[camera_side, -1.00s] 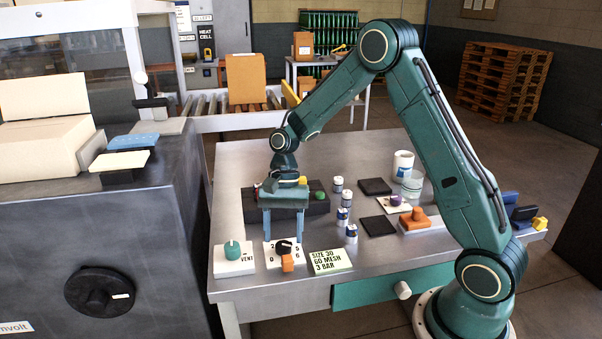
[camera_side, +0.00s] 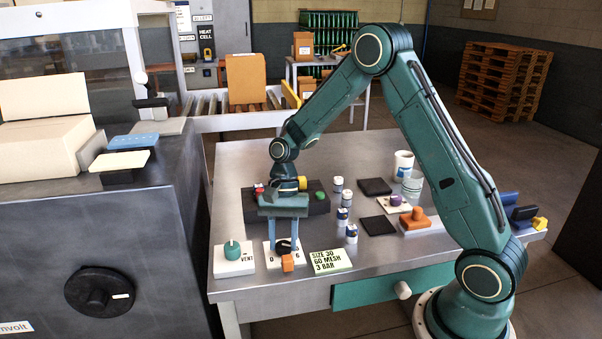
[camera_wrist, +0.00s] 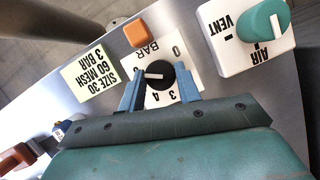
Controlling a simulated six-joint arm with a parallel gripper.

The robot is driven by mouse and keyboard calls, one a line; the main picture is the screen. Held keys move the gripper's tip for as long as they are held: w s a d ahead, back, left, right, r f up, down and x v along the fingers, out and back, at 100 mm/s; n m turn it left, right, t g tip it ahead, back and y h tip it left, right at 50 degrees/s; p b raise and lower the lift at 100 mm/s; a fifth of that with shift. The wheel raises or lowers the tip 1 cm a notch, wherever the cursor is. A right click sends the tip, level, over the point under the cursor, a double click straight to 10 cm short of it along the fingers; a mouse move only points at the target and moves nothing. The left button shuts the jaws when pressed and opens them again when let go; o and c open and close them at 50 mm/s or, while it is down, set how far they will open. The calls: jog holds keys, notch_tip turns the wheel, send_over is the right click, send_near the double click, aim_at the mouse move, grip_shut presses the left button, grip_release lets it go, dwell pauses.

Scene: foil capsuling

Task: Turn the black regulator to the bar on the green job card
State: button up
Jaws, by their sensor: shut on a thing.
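The black regulator (camera_side: 284,247) is a round knob on a white dial plate, and it also shows in the wrist view (camera_wrist: 159,77). My gripper (camera_side: 286,238) points down with its blue fingers on both sides of the knob and is shut on it. In the wrist view the knob's white pointer lies toward the left, near a figure partly hidden by a finger. The figures 0, 3 and 4 are readable, upside down. The green job card (camera_side: 325,261) reads SIZE 30, 60 MESH, 3 BAR; it also shows in the wrist view (camera_wrist: 97,70).
An orange block (camera_side: 287,262) sits at the dial plate's front edge. The teal VENT/AIR knob (camera_side: 232,249) stands on its own plate to the left. Behind are a dark button box (camera_side: 318,205), small cans (camera_side: 343,216) and black pads (camera_side: 379,229).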

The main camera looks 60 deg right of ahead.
jog(key=shift+n, duration=0.4)
jog(key=shift+w+n+g+h, duration=0.1)
jog(key=shift+n+g+h, duration=0.35)
jog(key=shift+n, duration=0.75)
jog(key=n+g+h, duration=0.1)
jog(key=n, duration=0.3)
jog(key=shift+w+a, duration=0.1)
jog(key=shift+a, duration=0.05)
jog(key=n+h, duration=0.1)
jog(key=n, duration=0.2)
jog(key=n+h, duration=0.1)
jog(key=n, duration=0.2)
jog(key=shift+a+r+n+h, duration=0.1)
jog(key=shift+a+n+h, duration=0.1)
jog(key=shift+n+h, duration=0.2)
jog(key=n+h, duration=0.1)
jog(key=n, duration=0.4)
jog(key=shift+a+t+h, duration=0.1)
jog(key=shift+t+h, duration=0.15)
jog(key=shift+h, duration=0.1)
jog(key=n+t+h, duration=0.1)
jog(key=n, duration=0.3)
jog(key=shift+a+n, duration=0.1)
jog(key=shift+n, duration=0.3)
